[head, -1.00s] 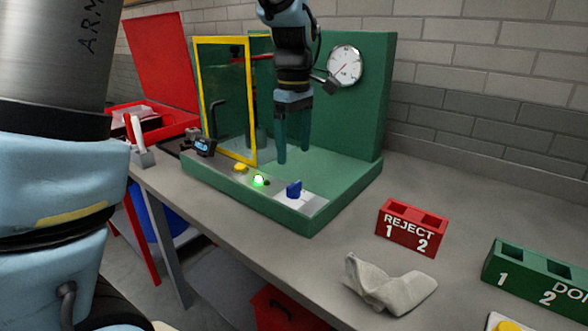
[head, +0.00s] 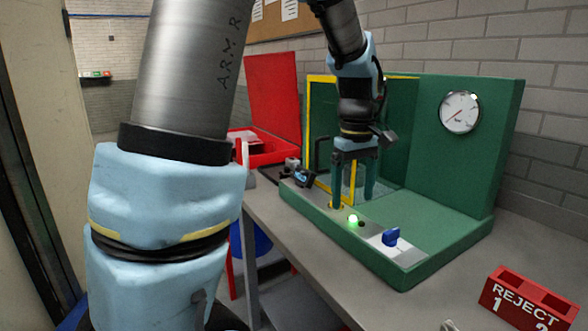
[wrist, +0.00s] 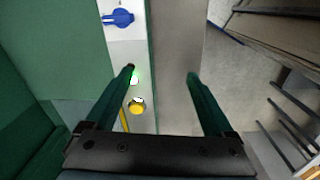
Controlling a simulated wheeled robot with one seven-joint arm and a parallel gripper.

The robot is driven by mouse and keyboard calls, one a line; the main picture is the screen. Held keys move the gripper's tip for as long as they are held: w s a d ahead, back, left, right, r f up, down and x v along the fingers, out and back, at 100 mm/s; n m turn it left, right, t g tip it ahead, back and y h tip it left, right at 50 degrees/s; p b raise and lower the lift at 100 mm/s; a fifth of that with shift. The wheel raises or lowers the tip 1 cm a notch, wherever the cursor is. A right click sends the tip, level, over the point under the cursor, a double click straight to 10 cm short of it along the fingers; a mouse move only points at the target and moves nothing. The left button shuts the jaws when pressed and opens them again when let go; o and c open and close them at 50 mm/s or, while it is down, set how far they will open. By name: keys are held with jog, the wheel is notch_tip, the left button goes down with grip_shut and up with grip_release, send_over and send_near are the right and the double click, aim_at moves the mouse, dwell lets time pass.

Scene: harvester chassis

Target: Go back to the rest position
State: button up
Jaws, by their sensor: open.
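My gripper (head: 353,192) is open and empty, its two green fingers pointing down above the front edge of the green test station (head: 445,218). In the wrist view my gripper (wrist: 160,75) has its fingers spread wide with nothing between the tips. The left finger tip is close in the picture to a lit green lamp (wrist: 134,78) and a yellow button (wrist: 136,105). The lamp also shows in the head view (head: 353,219). A blue knob (head: 391,236) sits on the light panel to the right; it also shows in the wrist view (wrist: 118,18).
A yellow-framed door (head: 318,130) stands behind my gripper, and a round gauge (head: 460,112) is on the green back wall. A red REJECT block (head: 525,300) is at the right on the grey bench. An open red case (head: 272,100) stands at the back left.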

jog(key=s+a+f+m, duration=0.1)
jog(key=s+a+f, duration=0.1)
jog(key=a, duration=0.5)
jog(key=s+a+f+m, duration=0.2)
jog(key=a+f, duration=0.1)
jog(key=a, duration=0.4)
jog(key=s+a+f+m+t, duration=0.1)
jog(key=s+a+f+m, duration=0.1)
jog(key=a, duration=0.5)
jog(key=shift+f, duration=0.4)
jog(key=shift+a, duration=0.1)
